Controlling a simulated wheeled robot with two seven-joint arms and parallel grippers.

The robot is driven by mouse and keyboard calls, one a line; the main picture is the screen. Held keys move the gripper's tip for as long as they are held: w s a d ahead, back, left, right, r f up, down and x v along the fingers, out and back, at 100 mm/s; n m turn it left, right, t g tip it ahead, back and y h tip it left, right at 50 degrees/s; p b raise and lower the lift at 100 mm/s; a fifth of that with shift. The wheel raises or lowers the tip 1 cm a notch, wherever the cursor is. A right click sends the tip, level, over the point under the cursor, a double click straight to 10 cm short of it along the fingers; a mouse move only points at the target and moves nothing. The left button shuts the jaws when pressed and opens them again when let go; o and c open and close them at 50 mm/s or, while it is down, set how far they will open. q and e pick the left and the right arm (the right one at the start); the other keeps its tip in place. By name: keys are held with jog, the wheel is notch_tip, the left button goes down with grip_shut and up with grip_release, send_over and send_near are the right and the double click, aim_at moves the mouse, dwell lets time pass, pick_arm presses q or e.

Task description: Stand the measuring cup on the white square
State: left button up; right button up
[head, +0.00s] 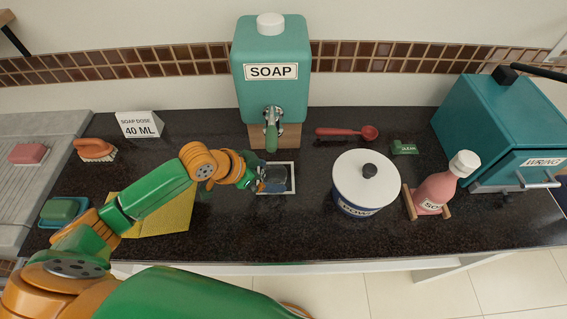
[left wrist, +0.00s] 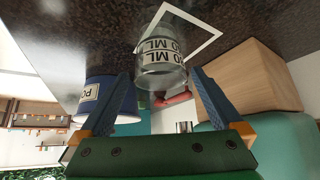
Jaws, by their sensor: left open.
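The clear measuring cup (left wrist: 160,62), with dark ML lettering, stands upright on the black counter inside the white square outline (left wrist: 212,42). In the head view the cup (head: 276,180) is small and partly hidden by my gripper, within the white square (head: 294,178). My left gripper (left wrist: 158,78) is open, with one finger on each side of the cup; a gap shows beside the fingers. In the head view my left gripper (head: 257,180) is at the left side of the square. My right gripper is not in view.
The teal soap dispenser (head: 271,100) with its green tap stands right behind the square. A white-lidded pot (head: 365,182) is to the right, with a red spoon (head: 345,132) behind it. A yellow cloth (head: 170,215) lies left under my arm.

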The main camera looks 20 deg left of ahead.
aim_at(283, 179)
pick_arm(q)
jog(key=shift+s+a+r, duration=0.1)
jog(key=shift+s+a, duration=0.15)
jog(key=shift+s, duration=0.15)
jog(key=x, duration=0.7)
jog(key=shift+w+d, duration=0.1)
jog(key=shift+w, duration=0.05)
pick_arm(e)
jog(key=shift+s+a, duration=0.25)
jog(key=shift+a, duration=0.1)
